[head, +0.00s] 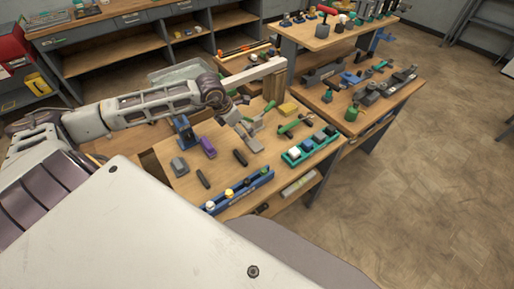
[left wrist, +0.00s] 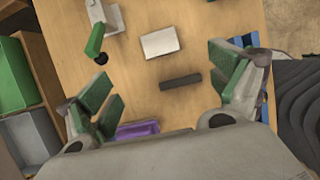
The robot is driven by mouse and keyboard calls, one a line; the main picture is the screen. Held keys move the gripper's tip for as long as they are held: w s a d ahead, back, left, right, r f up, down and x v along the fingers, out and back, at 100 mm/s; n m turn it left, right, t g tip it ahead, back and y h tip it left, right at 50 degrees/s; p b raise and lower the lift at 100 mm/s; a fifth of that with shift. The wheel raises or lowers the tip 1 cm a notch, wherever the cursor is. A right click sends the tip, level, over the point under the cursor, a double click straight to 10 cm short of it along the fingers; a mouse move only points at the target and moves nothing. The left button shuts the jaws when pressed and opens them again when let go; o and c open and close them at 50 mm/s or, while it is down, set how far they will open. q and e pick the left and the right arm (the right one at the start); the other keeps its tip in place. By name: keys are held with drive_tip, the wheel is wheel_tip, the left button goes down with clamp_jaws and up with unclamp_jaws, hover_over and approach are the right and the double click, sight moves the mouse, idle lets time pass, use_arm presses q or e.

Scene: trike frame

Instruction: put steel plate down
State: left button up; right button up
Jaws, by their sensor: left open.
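A pale, flat rectangular steel plate (left wrist: 160,42) lies on the wooden bench top in the left wrist view, and it shows as a small grey piece in the head view (head: 256,144). My left gripper (left wrist: 160,85) is open, its green-padded fingers spread wide with nothing between them. In the head view my left gripper (head: 250,122) hangs over the bench, just behind the plate and apart from it. My right gripper is not in view.
A dark bar (left wrist: 181,82) lies close to the plate. A purple block (head: 207,147), a green-handled tool (head: 290,128), a teal tray (head: 310,148) and a blue rack (head: 238,192) crowd the bench. Green and grey bins (left wrist: 20,65) stand at the wrist view's left.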

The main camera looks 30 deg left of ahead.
use_arm(q)
hover_over(250, 149)
drive_tip(key=shift+s+a+f+p, duration=0.1)
drive_tip(key=shift+s+f+p, duration=0.1)
drive_tip(key=shift+f, duration=1.5)
drive_tip(key=shift+s+a+f+p, duration=0.1)
drive_tip(key=shift+s+f, duration=0.05)
drive_tip(key=shift+f, duration=1.55)
drive_tip(key=shift+w+d+f, duration=0.15)
drive_tip(key=shift+w+f, duration=0.05)
drive_tip(key=shift+f, duration=0.4)
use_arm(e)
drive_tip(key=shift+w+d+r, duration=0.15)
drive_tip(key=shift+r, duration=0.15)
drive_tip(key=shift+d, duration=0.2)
use_arm(q)
drive_tip(key=shift+f, duration=0.15)
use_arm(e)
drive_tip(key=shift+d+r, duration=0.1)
